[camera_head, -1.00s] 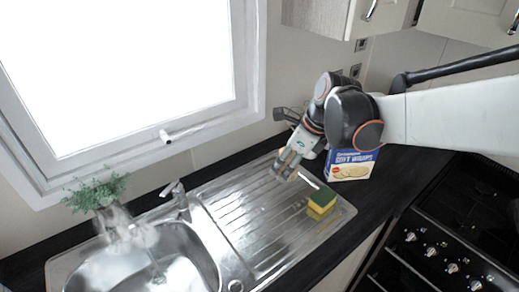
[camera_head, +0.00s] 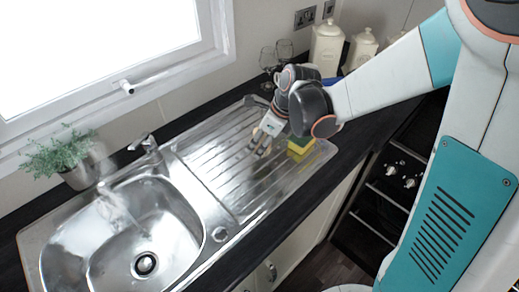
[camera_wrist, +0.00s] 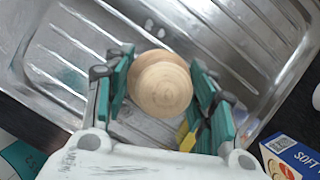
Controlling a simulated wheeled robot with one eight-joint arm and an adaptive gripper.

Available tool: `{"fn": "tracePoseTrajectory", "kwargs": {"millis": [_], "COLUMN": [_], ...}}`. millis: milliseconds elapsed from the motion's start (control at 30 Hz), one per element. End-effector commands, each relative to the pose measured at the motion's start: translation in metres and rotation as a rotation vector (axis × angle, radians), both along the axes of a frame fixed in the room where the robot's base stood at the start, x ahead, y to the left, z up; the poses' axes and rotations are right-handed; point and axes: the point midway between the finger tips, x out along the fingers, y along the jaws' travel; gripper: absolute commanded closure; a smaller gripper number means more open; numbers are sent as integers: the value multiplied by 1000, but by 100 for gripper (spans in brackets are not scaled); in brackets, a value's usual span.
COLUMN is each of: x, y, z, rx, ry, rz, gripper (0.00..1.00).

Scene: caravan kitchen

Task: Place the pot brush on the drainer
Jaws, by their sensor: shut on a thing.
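My gripper (camera_head: 261,141) is over the right part of the ribbed steel drainer (camera_head: 205,160), pointing down. In the wrist view its green-padded fingers (camera_wrist: 160,95) are shut on the pot brush (camera_wrist: 160,84), whose round, pale wooden top faces the camera. The brush's underside is hidden, and I cannot tell whether it touches the drainer. The drainer also fills much of the wrist view (camera_wrist: 60,40).
A yellow-green sponge (camera_head: 300,146) lies on the drainer just right of my gripper. The sink (camera_head: 150,225) is at left with a tap (camera_head: 150,150) and a plant (camera_head: 62,158) behind. Glasses (camera_head: 276,58) and a white canister (camera_head: 326,48) stand behind.

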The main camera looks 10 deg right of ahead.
Motion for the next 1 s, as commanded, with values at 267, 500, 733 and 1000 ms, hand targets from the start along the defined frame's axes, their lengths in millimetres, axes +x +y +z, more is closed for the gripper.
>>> {"fn": "tracePoseTrajectory", "kwargs": {"millis": [267,500,733,1000], "x": [0,0,0,0], "y": [0,0,0,0], "z": [-32,-43,-46,-45], "rx": [0,0,0,0], "ry": [0,0,0,0], "rz": [0,0,0,0], "gripper": [73,73,73,29]}}
